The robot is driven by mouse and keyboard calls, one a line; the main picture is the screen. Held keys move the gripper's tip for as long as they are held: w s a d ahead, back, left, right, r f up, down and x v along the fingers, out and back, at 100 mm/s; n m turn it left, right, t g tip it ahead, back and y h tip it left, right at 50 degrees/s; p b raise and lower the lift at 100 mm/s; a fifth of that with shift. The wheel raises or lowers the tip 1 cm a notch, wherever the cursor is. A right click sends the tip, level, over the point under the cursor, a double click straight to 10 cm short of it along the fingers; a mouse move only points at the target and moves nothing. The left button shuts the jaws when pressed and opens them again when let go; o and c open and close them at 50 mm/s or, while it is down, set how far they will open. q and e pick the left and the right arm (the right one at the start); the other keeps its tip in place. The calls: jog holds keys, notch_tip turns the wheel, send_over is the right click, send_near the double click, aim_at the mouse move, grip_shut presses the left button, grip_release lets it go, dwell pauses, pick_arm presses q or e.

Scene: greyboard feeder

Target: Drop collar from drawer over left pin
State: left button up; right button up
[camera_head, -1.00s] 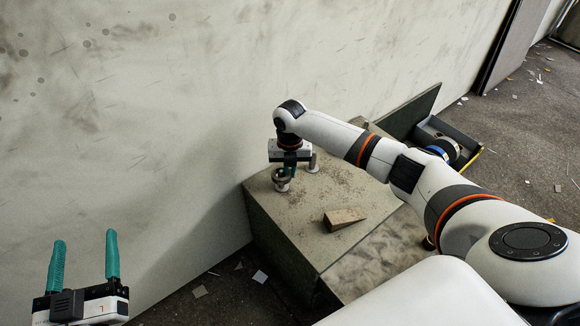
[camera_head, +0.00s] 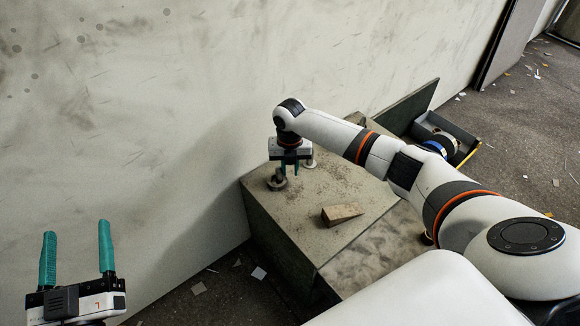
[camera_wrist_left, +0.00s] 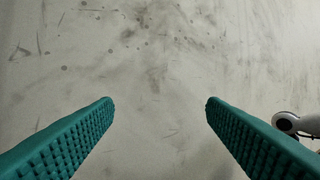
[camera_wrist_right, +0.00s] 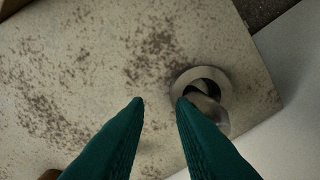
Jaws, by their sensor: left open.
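The steel collar (camera_head: 277,184) sits low on the block's top at the left pin (camera_head: 279,173). In the right wrist view the collar (camera_wrist_right: 179,83) appears as a ring around the pin (camera_wrist_right: 207,108), which rises through it. Whether it lies fully flat is hard to tell. My right gripper (camera_head: 290,172) is just above and beside the pin. Its fingers (camera_wrist_right: 161,102) are apart with nothing between them. The second pin (camera_head: 309,160) stands to the right behind that gripper. The open drawer (camera_head: 463,146) is at the right. My left gripper (camera_head: 75,235) is open and empty, facing the wall.
A wooden wedge (camera_head: 342,214) lies on the block (camera_head: 300,223), in front of the pins. The pale wall (camera_head: 200,130) rises close behind. A raised dark panel (camera_head: 412,109) stands beside the drawer, which holds a blue-and-white round item (camera_head: 436,148). Scraps litter the floor.

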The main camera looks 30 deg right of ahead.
jog(key=shift+w+a, duration=0.1)
jog(key=shift+a, duration=0.5)
jog(key=shift+r, duration=0.3)
notch_tip(320, 180, up, 5)
jog(key=p, duration=0.2)
notch_tip(320, 180, up, 6)
jog(key=p, duration=0.3)
send_over(286, 178)
pick_arm(q)
jog(key=s+a+f+g+y, duration=0.2)
jog(key=s+f+g, duration=0.1)
jog(key=f+g, duration=0.3)
jog(key=s+a+f+g+y, duration=0.1)
jog(key=s+a+f+g, duration=0.1)
jog(key=f+g, duration=0.4)
jog(key=shift+s+a+f+n+y, duration=0.3)
jog(key=shift+s+f, duration=0.4)
jog(key=shift+f, duration=0.8)
pick_arm(e)
jog(key=shift+s+d+r, duration=0.2)
jog(key=shift+s+d, duration=0.15)
jog(key=shift+d, duration=0.05)
pick_arm(q)
jog(key=shift+d, duration=0.1)
